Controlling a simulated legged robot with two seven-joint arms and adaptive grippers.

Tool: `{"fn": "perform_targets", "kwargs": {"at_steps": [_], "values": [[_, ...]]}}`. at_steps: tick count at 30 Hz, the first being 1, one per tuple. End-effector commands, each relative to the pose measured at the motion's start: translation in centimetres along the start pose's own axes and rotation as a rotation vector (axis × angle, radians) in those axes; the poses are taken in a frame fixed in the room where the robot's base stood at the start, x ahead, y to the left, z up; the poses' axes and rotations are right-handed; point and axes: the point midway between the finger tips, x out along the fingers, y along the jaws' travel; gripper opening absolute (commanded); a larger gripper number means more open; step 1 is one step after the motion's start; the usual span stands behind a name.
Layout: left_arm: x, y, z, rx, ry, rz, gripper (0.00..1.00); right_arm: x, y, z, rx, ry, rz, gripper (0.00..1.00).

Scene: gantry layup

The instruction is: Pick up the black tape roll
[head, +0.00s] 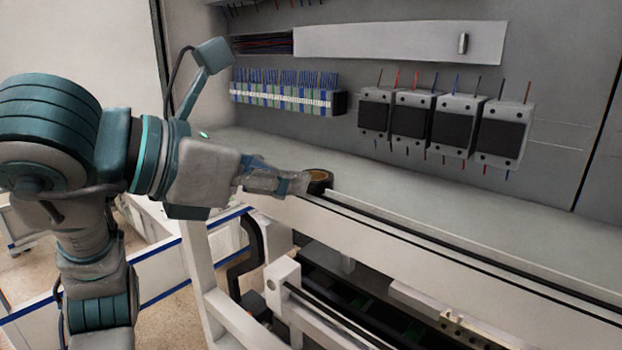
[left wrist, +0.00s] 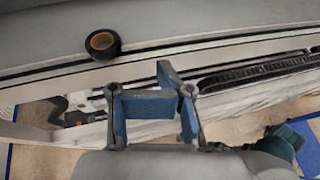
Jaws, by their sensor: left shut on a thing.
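The black tape roll (head: 320,181), a dark ring with a brown-orange core, lies flat at the front edge of the grey shelf (head: 400,205). In the left wrist view the roll (left wrist: 102,44) lies up and left of the fingers, with a gap between. My left gripper (head: 300,183) reaches in from the left, its tips close beside the roll in the head view. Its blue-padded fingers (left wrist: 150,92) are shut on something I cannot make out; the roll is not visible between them. My right gripper is not in view.
A dark strip runs along the shelf's front edge. Grey-black modules (head: 430,125) and a terminal row (head: 287,95) are mounted on the back panel. Below the shelf is a white gantry frame (head: 285,285) with dark rails. The shelf right of the roll is clear.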

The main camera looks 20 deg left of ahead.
Motion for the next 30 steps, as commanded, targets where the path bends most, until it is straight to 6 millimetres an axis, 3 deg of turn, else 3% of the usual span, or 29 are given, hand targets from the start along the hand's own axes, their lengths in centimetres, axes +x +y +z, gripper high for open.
{"fn": "perform_targets", "kwargs": {"at_steps": [11, 12, 19, 30], "values": [[-0.61, -0.40, -0.14, 0.000, 0.000, -0.001, 0.00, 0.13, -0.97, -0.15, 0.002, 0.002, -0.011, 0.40], [-0.60, -0.41, -0.13, 0.000, 0.000, -0.001, 0.22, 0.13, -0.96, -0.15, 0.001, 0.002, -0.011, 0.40], [-0.61, -0.38, -0.15, 0.000, 0.000, -0.001, 0.79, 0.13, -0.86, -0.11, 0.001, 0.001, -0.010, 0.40], [-0.88, -0.35, -0.13, 0.000, -0.001, 0.000, 0.80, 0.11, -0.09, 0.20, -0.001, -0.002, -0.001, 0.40]]}}
